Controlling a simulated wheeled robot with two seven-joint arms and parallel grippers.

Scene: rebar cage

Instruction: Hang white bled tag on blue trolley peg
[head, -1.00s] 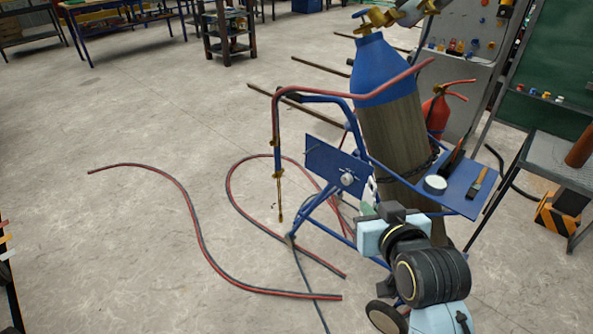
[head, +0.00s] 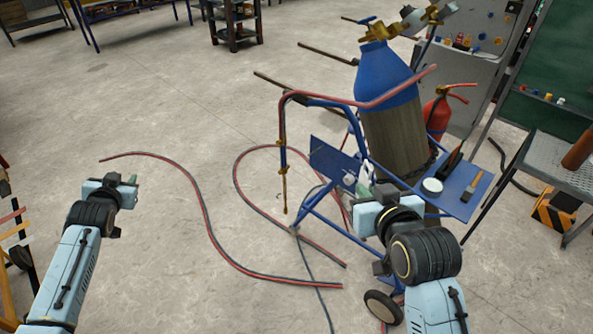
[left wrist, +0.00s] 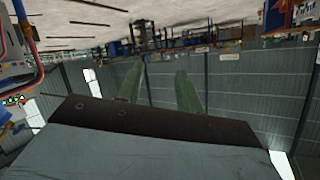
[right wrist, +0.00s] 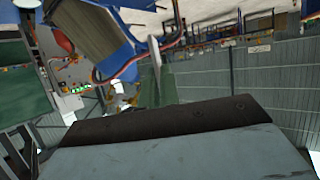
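My right gripper (head: 366,180) is beside the blue trolley (head: 320,215), near its blue panel (head: 329,158). In the right wrist view its fingers (right wrist: 160,86) are close together on a thin pale piece, seen edge-on, that looks like the white tag (right wrist: 154,50). A small pale shape (head: 349,178) shows in front of the panel in the head view; I cannot tell whether it is the tag or a trolley fitting. I cannot make out the peg clearly. My left gripper (head: 128,184) is far left above the floor; its fingers (left wrist: 158,88) are apart and empty.
A blue-topped gas cylinder (head: 384,75) stands on the trolley, with a red hose over the handle. A tray (head: 462,200) holds a tape roll and brush. A red extinguisher (head: 437,115) is behind. Hoses (head: 195,205) lie on otherwise open floor.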

